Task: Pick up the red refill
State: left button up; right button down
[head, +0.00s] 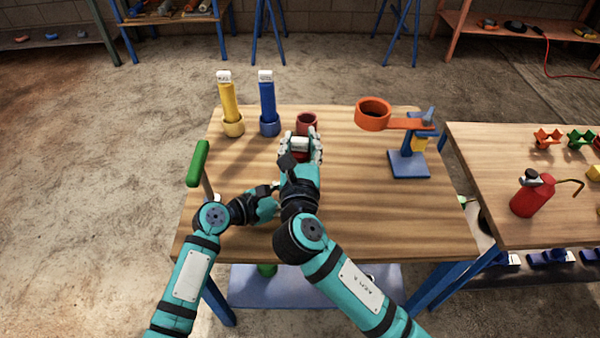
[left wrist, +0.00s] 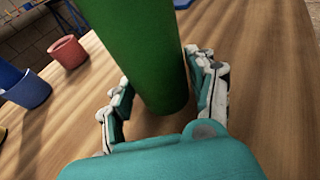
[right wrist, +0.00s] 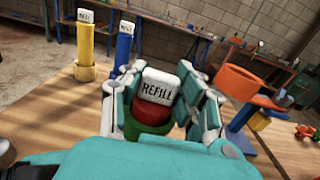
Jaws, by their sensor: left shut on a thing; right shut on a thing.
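The red refill, with a white cap marked REFILL, shows in the right wrist view (right wrist: 153,114) between the fingers of my right gripper (right wrist: 160,75). That gripper is shut on it; in the head view the gripper (head: 301,143) covers most of it. A green rim (right wrist: 133,129) shows just below the red body; I cannot tell how far the refill sits inside it. My left gripper (head: 266,202) is shut on a green cylinder (left wrist: 140,45), close beside the right hand. The red cup (left wrist: 68,52) stands empty farther back on the table and shows in the head view (head: 306,121).
A yellow refill (head: 228,102) and a blue refill (head: 267,100) stand in cups at the back left. A green handle (head: 198,163) rises at the left edge. An orange ring on a stand (head: 373,113) is at the back right. The table's right front (head: 400,215) is clear.

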notch_tip(320, 180, up, 18)
dwell(0.6)
pick_arm(q)
jog(key=o, duration=0.9)
jog(key=shift+o, duration=0.2)
